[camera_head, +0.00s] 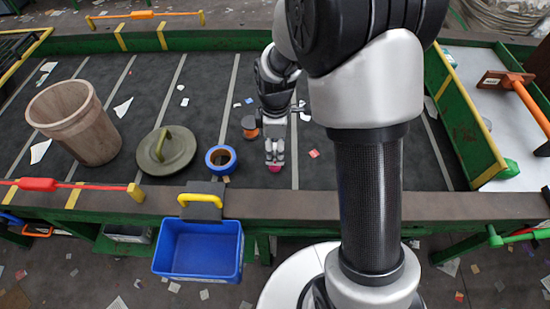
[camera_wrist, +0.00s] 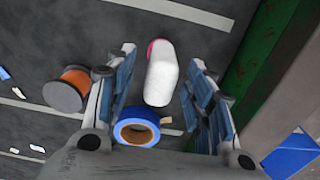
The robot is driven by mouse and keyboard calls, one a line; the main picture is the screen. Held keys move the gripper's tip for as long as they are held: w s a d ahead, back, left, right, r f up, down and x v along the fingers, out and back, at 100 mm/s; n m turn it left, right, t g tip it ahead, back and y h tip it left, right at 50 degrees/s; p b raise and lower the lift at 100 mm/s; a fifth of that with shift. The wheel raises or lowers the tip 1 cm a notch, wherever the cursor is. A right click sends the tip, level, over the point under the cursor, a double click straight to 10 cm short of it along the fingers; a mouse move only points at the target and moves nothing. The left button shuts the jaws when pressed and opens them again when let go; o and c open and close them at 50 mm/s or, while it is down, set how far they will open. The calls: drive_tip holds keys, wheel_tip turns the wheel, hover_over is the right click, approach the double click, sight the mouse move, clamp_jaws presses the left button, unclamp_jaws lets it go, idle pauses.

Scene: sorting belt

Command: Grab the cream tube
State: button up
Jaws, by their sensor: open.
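The cream tube is white with a pink end. In the wrist view the tube (camera_wrist: 161,80) lies between the two fingers of my gripper (camera_wrist: 162,58), with gaps on both sides. In the head view my gripper (camera_head: 274,157) points down over the dark belt, and only a pink bit of the tube (camera_head: 275,169) shows under the fingertips. The gripper is open and holds nothing. Most of the tube is hidden by the gripper in the head view.
A blue tape roll (camera_head: 220,159) lies left of my gripper, close to the tube in the wrist view. A blue crate (camera_head: 200,225) hangs at the belt's front edge.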

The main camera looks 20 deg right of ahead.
wheel_tip(320, 180, down, 2)
drive_tip(key=shift+r, duration=0.1)
drive_tip(key=shift+c, duration=0.5)
drive_tip(key=c, duration=1)
drive_tip(key=shift+c, duration=0.2)
